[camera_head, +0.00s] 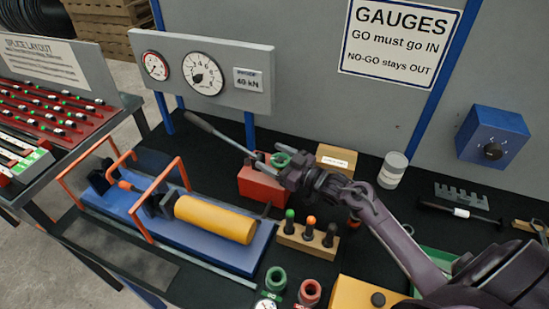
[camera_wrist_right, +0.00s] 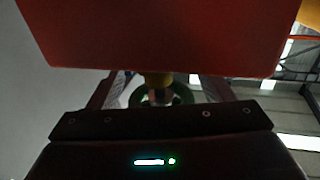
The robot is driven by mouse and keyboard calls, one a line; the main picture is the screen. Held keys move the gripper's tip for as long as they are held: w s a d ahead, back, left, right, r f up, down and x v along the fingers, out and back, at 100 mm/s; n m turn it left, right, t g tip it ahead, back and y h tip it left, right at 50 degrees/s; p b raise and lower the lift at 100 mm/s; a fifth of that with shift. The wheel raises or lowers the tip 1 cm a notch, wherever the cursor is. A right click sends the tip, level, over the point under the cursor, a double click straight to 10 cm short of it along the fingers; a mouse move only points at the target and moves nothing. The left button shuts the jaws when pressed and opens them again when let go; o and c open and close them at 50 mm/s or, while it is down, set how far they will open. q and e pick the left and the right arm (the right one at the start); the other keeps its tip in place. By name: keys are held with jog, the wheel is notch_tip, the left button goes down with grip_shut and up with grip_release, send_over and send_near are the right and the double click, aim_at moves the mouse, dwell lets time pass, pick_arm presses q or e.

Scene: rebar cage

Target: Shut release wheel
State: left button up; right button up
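The release wheel (camera_head: 281,159) is a green ring at the red pump body (camera_head: 262,184), which carries a long grey lever. My right gripper (camera_head: 287,173) is at the wheel and partly covers it in the head view. In the right wrist view the green wheel (camera_wrist_right: 165,95) with a brass-coloured stem lies between my two spread fingers (camera_wrist_right: 160,88), below the red pump body (camera_wrist_right: 160,35). I cannot tell whether the fingers touch its rim. My left gripper is out of view.
A blue jack with a yellow cylinder (camera_head: 215,218) lies left of the pump. A gauge panel (camera_head: 205,72) stands behind. A wooden block with coloured plugs (camera_head: 307,238), a cardboard box (camera_head: 336,160) and a pale can (camera_head: 392,170) are close to my right arm.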

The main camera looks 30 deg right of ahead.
jog(key=shift+s+d+f, duration=0.15)
jog(key=shift+s+d, duration=0.05)
jog(key=shift+s, duration=0.25)
jog(key=b+v, duration=0.2)
jog(key=v, duration=0.4)
jog(key=shift+s+d, duration=0.2)
jog(key=shift+s, duration=0.2)
